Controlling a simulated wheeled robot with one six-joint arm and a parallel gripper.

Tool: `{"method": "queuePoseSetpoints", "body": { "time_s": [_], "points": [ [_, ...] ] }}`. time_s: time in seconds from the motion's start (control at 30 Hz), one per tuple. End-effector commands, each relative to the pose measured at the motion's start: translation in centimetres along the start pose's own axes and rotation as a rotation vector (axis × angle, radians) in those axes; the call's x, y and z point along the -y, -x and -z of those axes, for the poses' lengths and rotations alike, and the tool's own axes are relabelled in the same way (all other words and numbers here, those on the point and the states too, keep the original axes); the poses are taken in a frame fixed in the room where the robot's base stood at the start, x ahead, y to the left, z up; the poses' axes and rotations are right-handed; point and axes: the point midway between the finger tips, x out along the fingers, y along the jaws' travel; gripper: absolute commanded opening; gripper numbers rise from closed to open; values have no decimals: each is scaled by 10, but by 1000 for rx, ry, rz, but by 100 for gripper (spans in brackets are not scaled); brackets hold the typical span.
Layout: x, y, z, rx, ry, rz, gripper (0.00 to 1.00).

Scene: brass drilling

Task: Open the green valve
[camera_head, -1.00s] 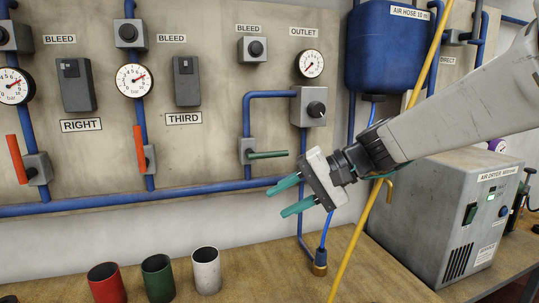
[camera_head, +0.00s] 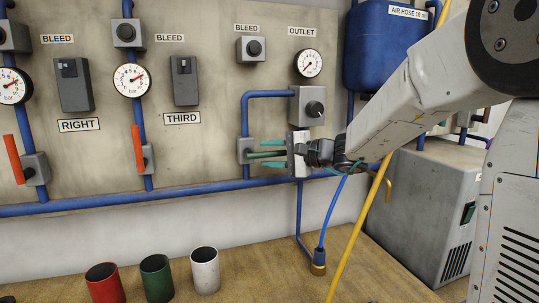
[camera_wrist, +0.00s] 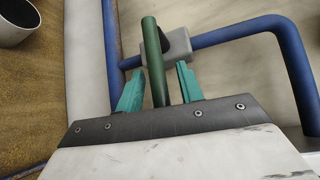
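The green valve handle (camera_head: 256,155) sticks out level to the right from its grey valve body (camera_head: 244,150) on the panel's blue pipe. My gripper (camera_head: 265,153) is at the handle, with one teal finger above it and one below. In the wrist view the green handle (camera_wrist: 151,45) runs between the two open fingers (camera_wrist: 160,80), with a gap visible on each side. The handle's outer end is hidden by the gripper body in the head view.
Two red-handled valves (camera_head: 18,160) (camera_head: 138,148) are on the left of the panel. An outlet regulator (camera_head: 308,105) is just above my gripper. A yellow hose (camera_head: 362,222) hangs in front. Red, green and white cups (camera_head: 205,270) stand on the wooden bench. A grey air dryer (camera_head: 425,205) is at the right.

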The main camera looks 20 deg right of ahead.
Motion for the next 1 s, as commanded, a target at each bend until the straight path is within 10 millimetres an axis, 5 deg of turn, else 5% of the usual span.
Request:
{"method": "queuePoseSetpoints", "body": {
  "time_s": [0.3, 0.43, 1.0],
  "points": [
    [0, -3, 0, 0, 0, 0, 34],
    [0, -3, 0, 0, 0, 0, 0],
    [9, -2, -2, -30, 107, -103, 0]
  ]
}}
